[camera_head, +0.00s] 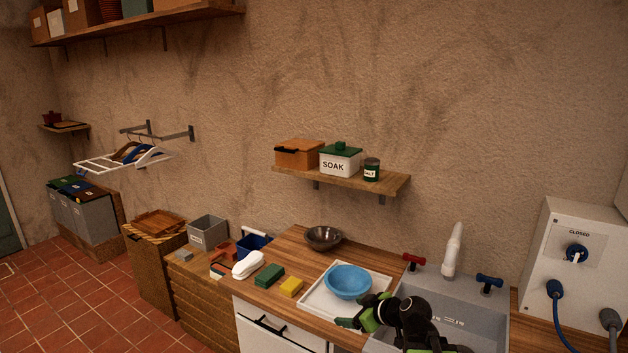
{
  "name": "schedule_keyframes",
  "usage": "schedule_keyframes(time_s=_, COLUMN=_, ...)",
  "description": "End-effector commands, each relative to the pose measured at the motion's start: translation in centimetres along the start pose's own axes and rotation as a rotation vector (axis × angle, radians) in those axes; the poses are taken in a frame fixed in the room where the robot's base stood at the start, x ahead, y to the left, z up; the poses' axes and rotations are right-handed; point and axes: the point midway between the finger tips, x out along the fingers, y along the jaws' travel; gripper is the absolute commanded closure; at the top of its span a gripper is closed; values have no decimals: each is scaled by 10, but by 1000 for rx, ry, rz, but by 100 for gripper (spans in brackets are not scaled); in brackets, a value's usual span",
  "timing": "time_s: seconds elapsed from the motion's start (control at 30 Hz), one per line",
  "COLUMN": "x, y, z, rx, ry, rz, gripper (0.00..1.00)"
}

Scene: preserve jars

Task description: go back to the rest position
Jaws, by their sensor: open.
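My gripper (350,323) is low in the picture, over the front of the white tray (313,305). It is open, and I see nothing between its fingers. My dark and green arm reaches in from the bottom edge, in front of the sink. A blue bowl (347,281) stands in the white tray, just beyond my gripper. I cannot tell whether the gripper touches the tray.
The grey sink (471,296) with a white spout (453,250) is on the right. A yellow sponge (291,286), a green block (269,275) and a dark bowl (323,238) are on the counter. A wall shelf (385,188) holds a "SOAK" box (340,161).

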Motion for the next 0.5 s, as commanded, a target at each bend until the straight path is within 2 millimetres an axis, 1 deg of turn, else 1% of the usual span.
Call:
schedule_keyframes(time_s=0.03, x=12, y=-34, z=8, rx=15, ry=-91, rz=-66, gripper=23)
schedule_keyframes(time_s=0.07, x=17, y=-51, z=18, rx=38, ry=-165, rz=-99, gripper=23)
schedule_keyframes(time_s=0.1, x=18, y=-72, z=35, rx=83, ry=-282, rz=-127, gripper=23)
schedule_keyframes(time_s=0.13, x=16, y=-81, z=50, rx=126, ry=-368, rz=-130, gripper=23)
schedule_keyframes(time_s=0.17, x=10, y=-86, z=65, rx=175, ry=-454, rz=-121, gripper=23)
schedule_keyframes(time_s=0.2, x=-1, y=-87, z=86, rx=249, ry=-561, rz=-90, gripper=23)
schedule_keyframes(time_s=0.3, x=-34, y=-82, z=128, rx=444, ry=-783, rz=30, gripper=23)
schedule_keyframes(time_s=0.4, x=-57, y=-81, z=150, rx=611, ry=-913, rz=143, gripper=23)
schedule_keyframes(time_s=0.5, x=-64, y=-86, z=154, rx=726, ry=-951, rz=194, gripper=23)
